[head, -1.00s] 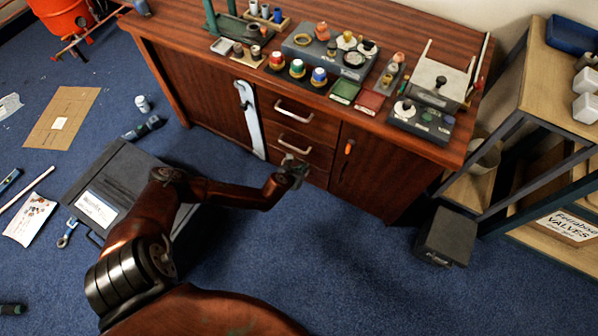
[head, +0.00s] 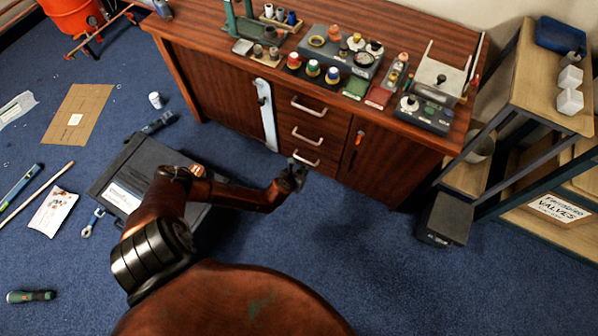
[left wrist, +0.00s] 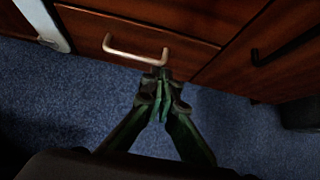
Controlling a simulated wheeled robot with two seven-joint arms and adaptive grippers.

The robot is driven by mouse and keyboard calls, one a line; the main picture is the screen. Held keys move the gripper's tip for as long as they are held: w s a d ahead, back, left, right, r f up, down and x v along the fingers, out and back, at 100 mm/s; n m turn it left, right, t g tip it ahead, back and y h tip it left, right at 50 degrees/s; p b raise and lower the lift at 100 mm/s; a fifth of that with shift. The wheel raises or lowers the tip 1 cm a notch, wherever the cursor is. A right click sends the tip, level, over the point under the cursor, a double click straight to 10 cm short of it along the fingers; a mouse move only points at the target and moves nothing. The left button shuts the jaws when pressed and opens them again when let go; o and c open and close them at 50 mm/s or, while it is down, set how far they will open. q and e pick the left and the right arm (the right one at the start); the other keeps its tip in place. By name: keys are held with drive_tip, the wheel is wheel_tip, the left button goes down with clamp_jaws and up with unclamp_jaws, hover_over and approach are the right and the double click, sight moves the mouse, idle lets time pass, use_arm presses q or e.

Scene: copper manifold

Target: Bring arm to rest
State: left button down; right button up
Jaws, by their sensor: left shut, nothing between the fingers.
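My left arm comes in from the left in the head view, reddish brown with dark bands. Its gripper (head: 297,170) is in front of the cabinet (head: 222,82), near the lowest drawer handle (head: 306,160). In the left wrist view the dark green fingers (left wrist: 161,82) are shut together with nothing between them. A pale drawer handle (left wrist: 135,50) shows just beyond the fingertips there. I cannot tell whether they touch it. My right gripper is not in view.
Jars and instruments crowd the cabinet top. A black case (head: 122,185) lies on the blue carpet under my arm. A dark box (head: 445,219) and a shelf rack (head: 553,95) stand at the right. A screwdriver (head: 32,296) lies at the lower left. Carpet at the lower right is clear.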

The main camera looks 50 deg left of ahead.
use_arm(q)
drive_tip(key=shift+p+v, duration=0.4)
drive_tip(key=shift+v, duration=0.55)
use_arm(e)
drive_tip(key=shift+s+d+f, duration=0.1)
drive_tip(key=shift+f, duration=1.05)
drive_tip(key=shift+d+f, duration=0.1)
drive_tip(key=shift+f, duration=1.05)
use_arm(q)
drive_tip(key=shift+d, duration=0.1)
